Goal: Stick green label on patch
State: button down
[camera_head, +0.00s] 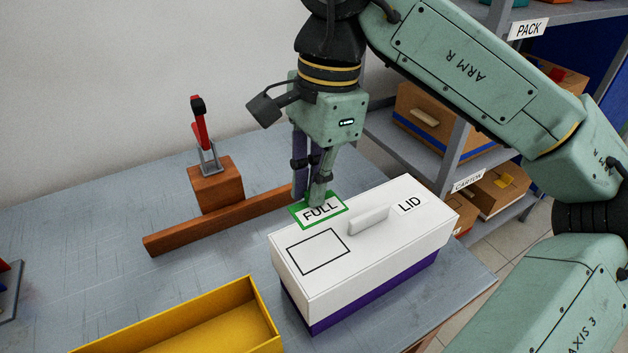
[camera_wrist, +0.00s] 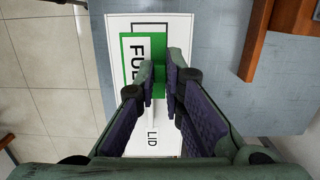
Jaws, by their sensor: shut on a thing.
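The green label (camera_head: 304,215) reads FULL on a white field with a green border. My gripper (camera_head: 314,197) is shut on it and holds it at the far edge of the white lid (camera_head: 395,235), above and beyond the patch. The patch (camera_head: 318,252) is a black-outlined blank rectangle on the left part of the lid. In the wrist view the label (camera_wrist: 130,72) lies between my fingers (camera_wrist: 160,75) and the lid (camera_wrist: 117,75), overlapping part of the patch outline. I cannot tell the exact gap between label and lid.
The lid has a raised handle (camera_head: 369,219) and a LID tag (camera_head: 410,204), and sits on a purple box (camera_head: 375,290). A yellow tray (camera_head: 200,320) is at the front left. A wooden beam (camera_head: 200,226) and block (camera_head: 216,186) with a red-handled tool (camera_head: 199,130) stand behind.

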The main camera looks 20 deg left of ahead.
jog(key=shift+f, duration=0.15)
jog(key=b, duration=0.6)
send_over(312, 244)
jog(key=shift+w+d+f, duration=0.1)
jog(key=shift+f, duration=1.55)
jog(key=shift+w+f, duration=0.1)
jog(key=shift+f, duration=1.55)
jog(key=shift+f+b, duration=0.85)
jog(key=shift+f, duration=0.35)
jog(key=c, duration=1.6)
grip_release()
jog(key=shift+r, duration=0.1)
jog(key=shift+w+d+r+p, duration=0.15)
jog(key=shift+w+r+p, duration=0.05)
jog(key=shift+r+p, duration=1.35)
jog(key=shift+w+d+r+p, duration=0.15)
jog(key=shift+r+p, duration=0.95)
jog(key=shift+r, duration=0.8)
